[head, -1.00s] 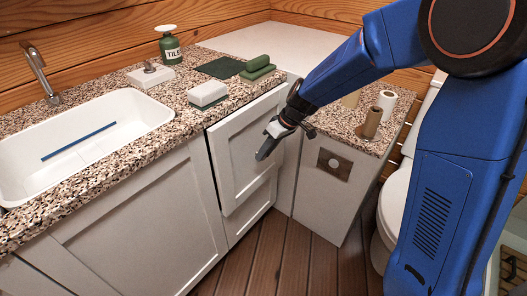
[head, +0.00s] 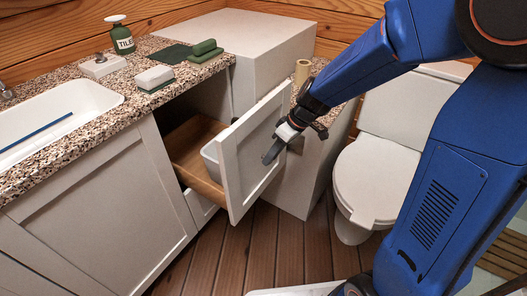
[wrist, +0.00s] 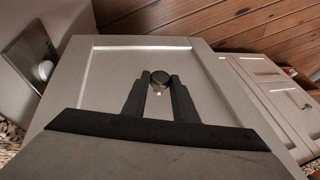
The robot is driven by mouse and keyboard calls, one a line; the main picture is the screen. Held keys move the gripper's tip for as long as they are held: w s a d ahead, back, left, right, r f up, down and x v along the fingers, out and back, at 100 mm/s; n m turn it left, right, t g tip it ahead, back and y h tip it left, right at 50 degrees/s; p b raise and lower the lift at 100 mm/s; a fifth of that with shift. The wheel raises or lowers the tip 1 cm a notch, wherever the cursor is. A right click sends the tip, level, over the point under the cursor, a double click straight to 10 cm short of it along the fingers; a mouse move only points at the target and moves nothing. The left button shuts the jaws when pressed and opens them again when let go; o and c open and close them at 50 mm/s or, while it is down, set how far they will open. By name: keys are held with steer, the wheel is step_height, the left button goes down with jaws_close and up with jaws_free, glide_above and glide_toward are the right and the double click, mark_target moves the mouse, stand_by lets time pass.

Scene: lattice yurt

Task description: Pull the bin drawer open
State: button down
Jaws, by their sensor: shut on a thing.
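The bin drawer (head: 248,160) stands pulled out from the cabinet, its white panel front well forward of the counter. Its wooden box side (head: 192,165) and part of a pale bin (head: 210,152) inside show behind the front.
A white toilet (head: 372,180) stands right of the drawer, beside a low cabinet. Wooden floor (head: 270,240) is clear in front of the drawer.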

steer(key=shift+s+d, duration=0.4)
steer(key=shift+d, duration=0.2)
steer(key=c, duration=1.4)
jaws_free()
steer(key=shift+c, duration=0.2)
steer(key=shift+r, duration=0.1)
steer(key=w+v, duration=0.1)
steer(key=v, duration=1.6)
steer(key=shift+s, duration=0.45)
steer(key=shift+r, duration=0.15)
steer(key=s+d+m+t+h, duration=0.1)
steer(key=s+d+m, duration=0.2)
steer(key=s, duration=0.4)
steer(key=s+d+f+m+t+h, duration=0.1)
steer(key=s+d+m+h, duration=0.1)
steer(key=s, duration=0.5)
steer(key=s+d+m+t+h, duration=0.2)
steer(key=s+d+m, duration=0.2)
steer(key=s+d, duration=0.2)
steer(key=shift+s+d+f+m, duration=0.35)
steer(key=shift+s+f+m, duration=0.05)
steer(key=shift+s, duration=0.65)
